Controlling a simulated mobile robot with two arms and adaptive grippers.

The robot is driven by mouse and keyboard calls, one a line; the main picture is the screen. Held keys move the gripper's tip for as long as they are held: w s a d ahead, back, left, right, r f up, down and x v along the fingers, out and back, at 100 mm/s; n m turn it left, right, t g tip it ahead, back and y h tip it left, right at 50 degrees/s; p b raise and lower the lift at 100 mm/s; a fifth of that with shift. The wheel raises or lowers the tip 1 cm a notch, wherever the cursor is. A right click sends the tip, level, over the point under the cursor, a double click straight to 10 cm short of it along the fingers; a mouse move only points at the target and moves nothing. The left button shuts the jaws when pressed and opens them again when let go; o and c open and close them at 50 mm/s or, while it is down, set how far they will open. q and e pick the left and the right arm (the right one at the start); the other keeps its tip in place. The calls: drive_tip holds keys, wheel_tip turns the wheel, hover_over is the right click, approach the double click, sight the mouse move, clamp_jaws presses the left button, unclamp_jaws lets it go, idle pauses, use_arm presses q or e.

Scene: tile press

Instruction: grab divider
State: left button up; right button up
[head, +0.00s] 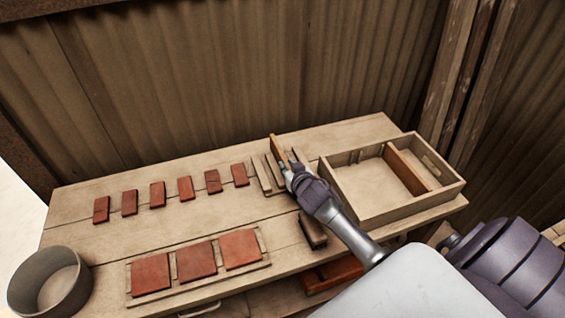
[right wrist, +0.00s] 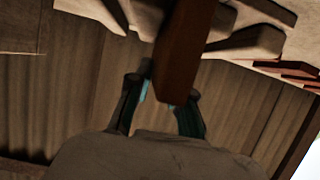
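A brown wooden divider (head: 277,149) stands up at the tip of my right gripper (head: 286,170), near the back of the workbench. In the right wrist view the divider (right wrist: 183,48) runs between the two fingers of the right gripper (right wrist: 167,98), which look closed on it. Pale slats (head: 261,174) lie beside the gripper, partly hidden by it. Another brown divider (head: 408,171) sits across the inside of the wooden tray (head: 352,217) to the right. My left gripper is not in view.
Several red tiles (head: 185,188) lie in a row left of the slats. A board (head: 264,258) with three larger tiles is at the front. A round bowl (head: 84,281) is at the front left, and a dark block (head: 312,232) lies beneath my right arm. A corrugated wall stands behind.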

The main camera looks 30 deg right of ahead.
drive_tip(key=shift+w+f, duration=0.1)
drive_tip(key=shift+w, duration=0.05)
clamp_jaws()
drive_tip(key=shift+w+d+f, duration=0.1)
drive_tip(key=shift+w, duration=0.05)
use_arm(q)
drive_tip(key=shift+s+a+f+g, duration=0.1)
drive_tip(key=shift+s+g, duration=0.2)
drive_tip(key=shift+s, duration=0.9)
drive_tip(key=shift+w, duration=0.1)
